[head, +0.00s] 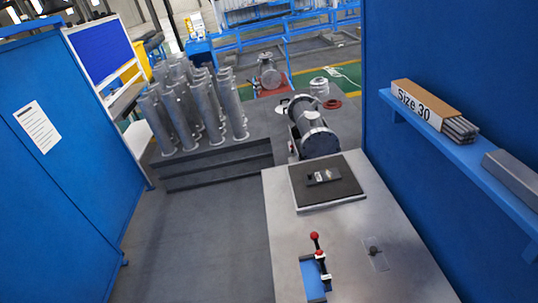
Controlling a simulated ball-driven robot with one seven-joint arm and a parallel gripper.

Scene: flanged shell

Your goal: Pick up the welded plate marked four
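A small dark piece with light spots (322,177) lies on a dark square pad (330,190) at the far end of the metal workbench (390,260). It may be a welded plate, but no mark four can be read on it. A small dark part (374,251) sits on a thin clear or light plate on the bench at right; no number is legible there either. My gripper is not in view.
A red-knobbed lever device (318,260) stands at the bench's front left on a blue base. A flanged cylinder (314,128) stands behind the pad. Upright metal tubes (205,110) fill a rack at left. A blue shelf (470,155) holds a "Size 30" box (425,103). Blue panels flank both sides.

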